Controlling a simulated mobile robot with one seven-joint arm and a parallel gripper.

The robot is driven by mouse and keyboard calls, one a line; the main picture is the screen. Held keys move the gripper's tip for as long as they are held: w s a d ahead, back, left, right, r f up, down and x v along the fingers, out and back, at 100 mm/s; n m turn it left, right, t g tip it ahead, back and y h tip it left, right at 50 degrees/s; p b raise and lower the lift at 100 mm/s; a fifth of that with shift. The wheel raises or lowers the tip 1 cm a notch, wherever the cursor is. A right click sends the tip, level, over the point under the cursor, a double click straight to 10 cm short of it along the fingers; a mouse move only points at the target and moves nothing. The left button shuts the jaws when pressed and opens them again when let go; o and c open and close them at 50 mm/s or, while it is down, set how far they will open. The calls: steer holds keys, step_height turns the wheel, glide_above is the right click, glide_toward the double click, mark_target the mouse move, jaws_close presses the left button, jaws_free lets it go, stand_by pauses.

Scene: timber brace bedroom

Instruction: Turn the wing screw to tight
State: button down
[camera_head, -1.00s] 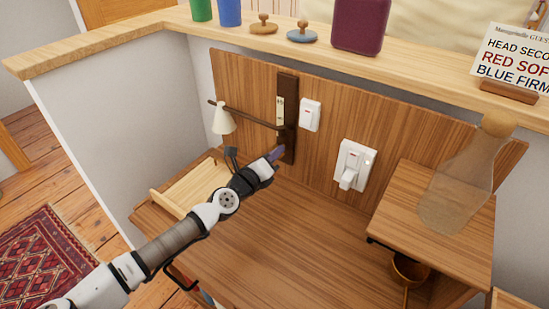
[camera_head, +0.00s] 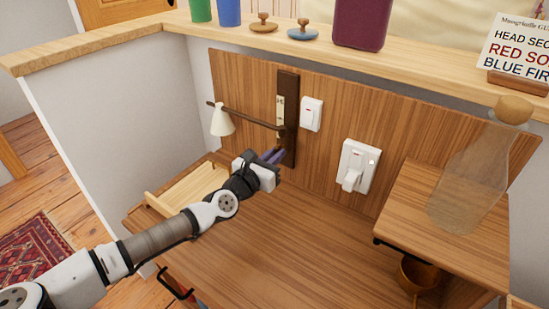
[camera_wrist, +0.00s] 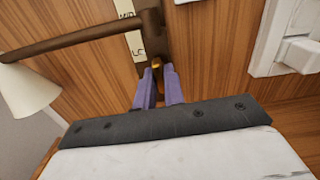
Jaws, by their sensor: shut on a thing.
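The wing screw (camera_wrist: 156,63) is a small brass piece low on the dark wall bracket (camera_head: 288,95), just under the lamp's pivot. Only a bit of it shows in the wrist view, between the purple fingertips; its wings are mostly hidden. My gripper (camera_head: 275,155) reaches up to the bracket's lower end. In the wrist view my gripper (camera_wrist: 158,78) is shut on the wing screw. The brown lamp arm (camera_head: 247,116) runs left from the bracket, with a cream shade (camera_head: 222,122) hanging at its end. A pale scale plate (camera_wrist: 135,42) with letters lies behind the arm, partly covered.
A white switch (camera_head: 311,114) is close right of the bracket, and a larger white switch (camera_head: 358,166) is further right. A shallow wooden tray (camera_head: 190,190) lies at the desk's left. The wooden desk (camera_head: 270,240) is clear in the middle.

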steer(key=shift+m, duration=0.4)
steer(key=c, duration=1.5)
jaws_free()
steer(key=shift+s+a, duration=0.1)
steer(key=b+v, duration=0.3)
steer(key=v, duration=1)
steer(key=shift+s+a+b, duration=0.15)
steer(key=shift+s+b, duration=0.1)
steer(key=shift+b, duration=0.05)
